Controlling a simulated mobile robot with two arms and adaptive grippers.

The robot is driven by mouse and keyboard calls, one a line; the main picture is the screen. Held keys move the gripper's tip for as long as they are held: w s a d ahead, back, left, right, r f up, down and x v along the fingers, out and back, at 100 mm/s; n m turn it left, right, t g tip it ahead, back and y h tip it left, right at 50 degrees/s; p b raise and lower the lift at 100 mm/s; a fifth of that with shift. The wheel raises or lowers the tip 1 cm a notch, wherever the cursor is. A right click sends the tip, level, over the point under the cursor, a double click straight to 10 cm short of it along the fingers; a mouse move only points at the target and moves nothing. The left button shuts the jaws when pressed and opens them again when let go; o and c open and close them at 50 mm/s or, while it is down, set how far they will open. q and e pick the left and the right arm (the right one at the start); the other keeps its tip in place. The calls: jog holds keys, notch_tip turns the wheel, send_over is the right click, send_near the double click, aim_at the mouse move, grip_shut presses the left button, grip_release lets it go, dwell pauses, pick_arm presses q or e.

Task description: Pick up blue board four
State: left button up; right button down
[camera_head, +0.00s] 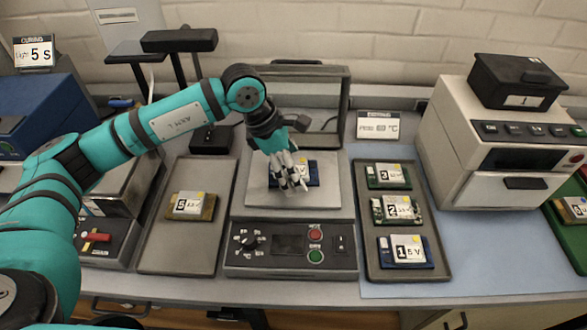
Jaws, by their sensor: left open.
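A blue board (314,168) lies on the light plate (258,196) of the machine in the middle. Its label is mostly hidden by my gripper, so I cannot read its number. My left gripper (294,184) is open, fingers pointing down over the board's left part. I cannot tell whether the fingers touch it. Another blue board, labelled 1 (427,251), lies at the near end of the right tray (437,272). My right gripper is not in view.
The right tray also holds boards labelled 3 (374,181) and 2 (380,214). The left tray (180,257) holds a yellowish board labelled 5 (207,213). A control panel (290,245) fronts the machine.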

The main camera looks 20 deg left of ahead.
aim_at(300, 166)
pick_arm(q)
jog(key=c, duration=1.4)
jog(key=shift+o, duration=0.2)
jog(key=shift+r, duration=0.1)
jog(key=shift+r+b, duration=0.4)
jog(key=shift+r, duration=0.15)
jog(key=shift+w+r+b, duration=0.1)
jog(key=shift+r+b, duration=0.4)
jog(key=shift+r, duration=0.45)
jog(key=s+a+b, duration=0.1)
jog(key=s, duration=0.4)
jog(key=s+a+r+b, duration=0.1)
jog(key=s+b, duration=0.1)
jog(key=s, duration=0.3)
jog(key=s+a+b, duration=0.1)
jog(key=s, duration=0.5)
jog(key=shift+a+r+b, duration=0.25)
jog(key=shift+r+b, duration=0.1)
jog(key=shift+r, duration=0.05)
